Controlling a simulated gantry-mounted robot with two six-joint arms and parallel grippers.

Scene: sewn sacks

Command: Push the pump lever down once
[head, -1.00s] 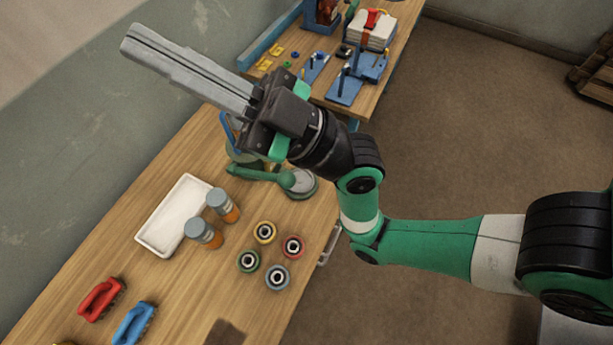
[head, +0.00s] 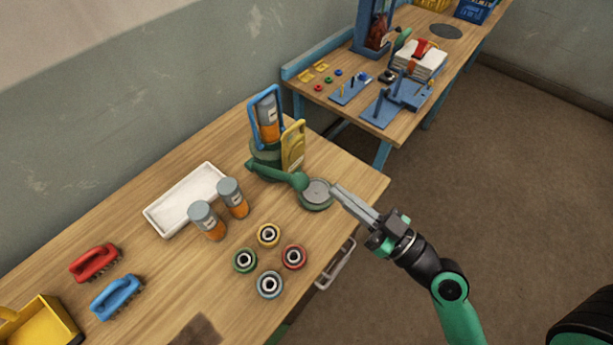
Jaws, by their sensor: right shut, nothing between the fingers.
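The green pump (head: 268,155) stands on the wooden bench, with an orange bottle (head: 268,122) and a blue handle frame at its top. A green arm, which looks like the lever (head: 280,176), runs along its front toward a round grey disc with a green rim (head: 316,193). My right gripper (head: 336,189) is shut and empty. Its long grey fingers point up and left, with the tips by the disc's right edge. I cannot tell whether they touch it. My left gripper is not in view.
A yellow tag-like piece (head: 293,146) stands against the pump's right side. A white tray (head: 160,225), two orange jars (head: 207,222), several coloured rings (head: 268,235) and two brushes (head: 95,262) lie left and in front. A second bench (head: 400,125) stands behind. Open floor lies right.

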